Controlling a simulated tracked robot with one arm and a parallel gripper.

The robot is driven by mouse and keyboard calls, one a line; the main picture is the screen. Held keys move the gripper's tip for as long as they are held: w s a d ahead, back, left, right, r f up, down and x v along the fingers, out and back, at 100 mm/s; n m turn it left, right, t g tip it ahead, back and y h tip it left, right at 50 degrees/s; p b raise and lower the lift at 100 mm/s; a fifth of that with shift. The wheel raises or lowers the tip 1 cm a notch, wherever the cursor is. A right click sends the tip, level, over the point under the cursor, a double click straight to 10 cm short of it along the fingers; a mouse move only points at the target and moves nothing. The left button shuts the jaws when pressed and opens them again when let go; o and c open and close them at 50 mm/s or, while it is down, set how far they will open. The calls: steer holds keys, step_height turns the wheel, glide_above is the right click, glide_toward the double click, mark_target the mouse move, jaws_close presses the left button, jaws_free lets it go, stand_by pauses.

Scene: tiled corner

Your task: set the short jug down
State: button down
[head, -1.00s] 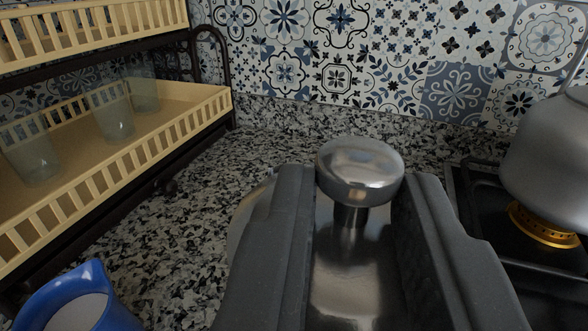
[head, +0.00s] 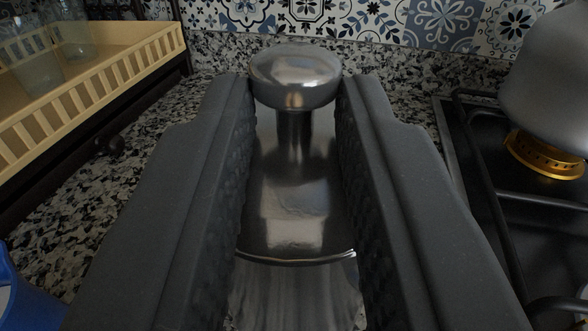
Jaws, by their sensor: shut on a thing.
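The short jug (head: 285,205) is between the two dark jaws of my gripper (head: 295,88). It has a shiny metal lid with a round knob (head: 295,78) on a short stem.
A black stove (head: 500,170) with a grey kettle (head: 550,80) is close on the right. A yellow-railed rack (head: 95,85) with clear glasses stands at the left. A blue jug (head: 30,298) is cut off at the lower left. Patterned tiles (head: 385,22) close the back.

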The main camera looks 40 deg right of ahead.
steer(key=c, duration=1.3)
jaws_free()
steer(key=shift+o, duration=0.2)
steer(key=shift+a, duration=0.1)
steer(key=shift+v, duration=0.75)
steer(key=p+v, duration=0.1)
steer(key=v, duration=0.7)
steer(key=shift+s+p, duration=0.25)
steer(key=shift+p, duration=0.1)
steer(key=shift+a, duration=0.1)
